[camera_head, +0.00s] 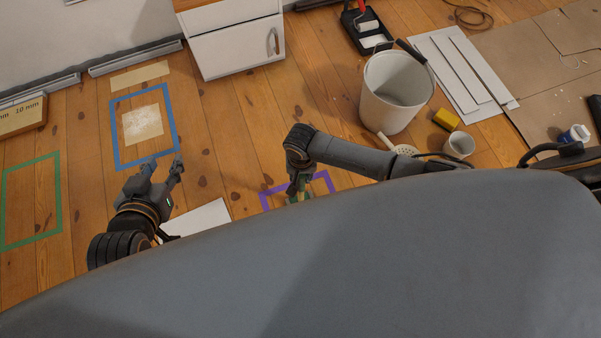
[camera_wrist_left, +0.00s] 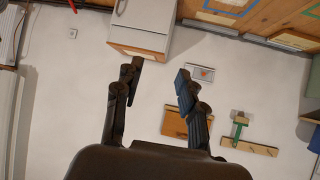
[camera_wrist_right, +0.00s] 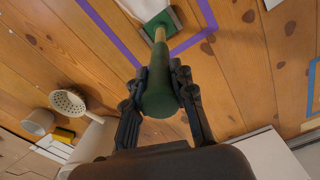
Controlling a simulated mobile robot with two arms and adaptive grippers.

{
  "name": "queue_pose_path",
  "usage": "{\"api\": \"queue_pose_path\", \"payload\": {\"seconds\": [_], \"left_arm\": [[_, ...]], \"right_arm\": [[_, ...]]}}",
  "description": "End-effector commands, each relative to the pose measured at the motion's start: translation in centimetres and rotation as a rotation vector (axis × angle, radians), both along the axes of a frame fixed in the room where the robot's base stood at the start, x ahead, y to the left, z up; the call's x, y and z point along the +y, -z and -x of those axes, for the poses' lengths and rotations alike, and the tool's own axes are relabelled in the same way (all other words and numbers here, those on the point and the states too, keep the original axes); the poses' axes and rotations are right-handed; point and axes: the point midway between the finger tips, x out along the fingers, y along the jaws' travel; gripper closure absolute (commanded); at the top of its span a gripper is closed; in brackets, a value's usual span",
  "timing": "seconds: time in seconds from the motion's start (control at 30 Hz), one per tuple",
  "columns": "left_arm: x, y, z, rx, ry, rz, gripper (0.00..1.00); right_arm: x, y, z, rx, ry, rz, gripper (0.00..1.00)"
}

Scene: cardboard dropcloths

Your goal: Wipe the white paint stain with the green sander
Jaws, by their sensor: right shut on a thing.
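The white paint stain (camera_head: 142,122) lies on a pale patch of floor inside a blue tape outline (camera_head: 117,128). My right gripper (camera_wrist_right: 161,80) is shut on the dark green handle of the green sander (camera_wrist_right: 159,97). The sander's short wooden neck leads to a green pad (camera_wrist_right: 158,22) near the purple tape outline (camera_wrist_right: 112,35). In the head view, my right gripper (camera_head: 298,188) points down at the purple outline and largely hides the sander. My left gripper (camera_head: 165,170) is open and empty, just below the blue outline; its spread fingers show in the left wrist view (camera_wrist_left: 160,85).
A white cabinet (camera_head: 235,50) stands behind and right of the stain. A white bucket (camera_head: 388,100), strainer (camera_head: 405,150), cup (camera_head: 459,145) and yellow sponge (camera_head: 445,119) stand at right. A green tape outline (camera_head: 57,200) lies at left. Floor between the blue and purple outlines is mostly clear.

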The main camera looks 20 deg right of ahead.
Motion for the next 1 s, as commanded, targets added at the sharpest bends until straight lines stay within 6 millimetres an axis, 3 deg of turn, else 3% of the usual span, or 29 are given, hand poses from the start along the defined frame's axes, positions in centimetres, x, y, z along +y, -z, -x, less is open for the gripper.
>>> {"api": "queue_pose_path", "payload": {"seconds": [0.5, 1.0], "left_arm": [[1.4, 3.0, 3.9, 0.245, -0.018, -0.053, 0.6], [2.9, 4.8, 8.2, 0.472, -0.036, -0.101, 0.6]], "right_arm": [[0.0, -0.2, 1.1, -0.001, 0.001, -0.002, 1.0], [0.0, -0.2, 2.4, -0.001, 0.001, -0.003, 1.0]]}}
